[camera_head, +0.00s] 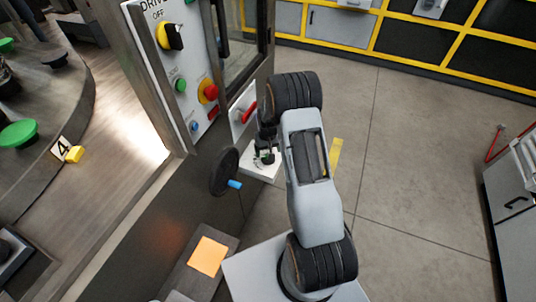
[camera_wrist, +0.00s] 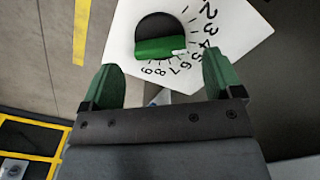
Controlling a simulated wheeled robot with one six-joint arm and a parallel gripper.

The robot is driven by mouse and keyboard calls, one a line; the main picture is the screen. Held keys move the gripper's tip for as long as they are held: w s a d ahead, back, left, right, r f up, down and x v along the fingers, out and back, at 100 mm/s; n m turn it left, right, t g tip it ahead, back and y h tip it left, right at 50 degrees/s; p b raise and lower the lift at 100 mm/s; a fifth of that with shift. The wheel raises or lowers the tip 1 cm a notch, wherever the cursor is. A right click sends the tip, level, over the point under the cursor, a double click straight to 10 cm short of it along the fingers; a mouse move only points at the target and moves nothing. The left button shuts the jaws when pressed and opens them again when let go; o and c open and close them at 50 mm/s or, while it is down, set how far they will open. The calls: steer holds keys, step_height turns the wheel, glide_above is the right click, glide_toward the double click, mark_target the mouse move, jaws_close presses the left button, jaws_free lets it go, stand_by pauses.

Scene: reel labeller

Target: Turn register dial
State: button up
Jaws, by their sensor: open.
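The register dial (camera_wrist: 160,36) is a round black knob with a green grip bar (camera_wrist: 160,47) across it. It sits on a white plate (camera_wrist: 118,48) with black numerals around the knob. A small white pointer (camera_wrist: 180,52) lies at the bar's right end, near the 5 and 6, but the exact mark is unclear. My gripper (camera_wrist: 163,75) is open, its green fingers apart, with the bar between and beyond the tips. I see no contact. In the head view, the white plate (camera_head: 257,176) shows below my gripper, which largely hides the dial.
A black handwheel (camera_head: 224,171) with a blue handle (camera_head: 235,184) stands just left of the plate. A control panel (camera_head: 178,60) with a yellow-black switch and red and green buttons is above left. A red lever (camera_head: 249,111) is close to my arm.

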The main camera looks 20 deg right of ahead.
step_height(320, 180, up, 11)
steer(key=shift+f, duration=0.15)
stand_by(0.6)
